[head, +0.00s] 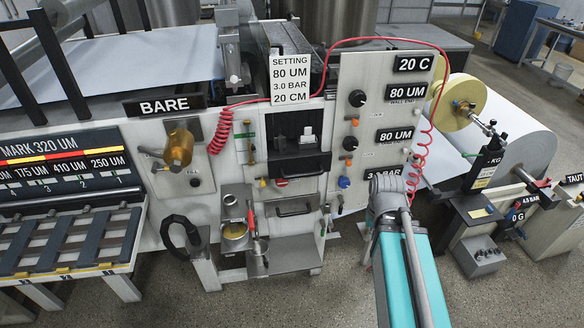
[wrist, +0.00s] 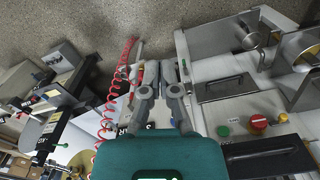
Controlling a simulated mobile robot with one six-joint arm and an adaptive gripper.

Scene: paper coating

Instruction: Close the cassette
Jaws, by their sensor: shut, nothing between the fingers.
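The black cassette (head: 298,165) sits in a recess in the middle of the white machine front. Its dark front with a handle stands out from the panel, with small pale parts behind it. A dark drawer-like front with a handle, probably the cassette (wrist: 268,158), shows at the lower right of the wrist view. My gripper (wrist: 170,72) is shut and empty, left of that front and apart from it. In the head view my arm reaches up right of the cassette, and the gripper's fingers cannot be made out there.
A second handled drawer (head: 294,208) is below the cassette. A red stop button (wrist: 259,122) and a green button (wrist: 223,131) are on the panel. A red coiled hose (head: 424,150) hangs near my arm. A knob panel (head: 375,120) stands right of the cassette. A paper roll (head: 515,130) is farther right.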

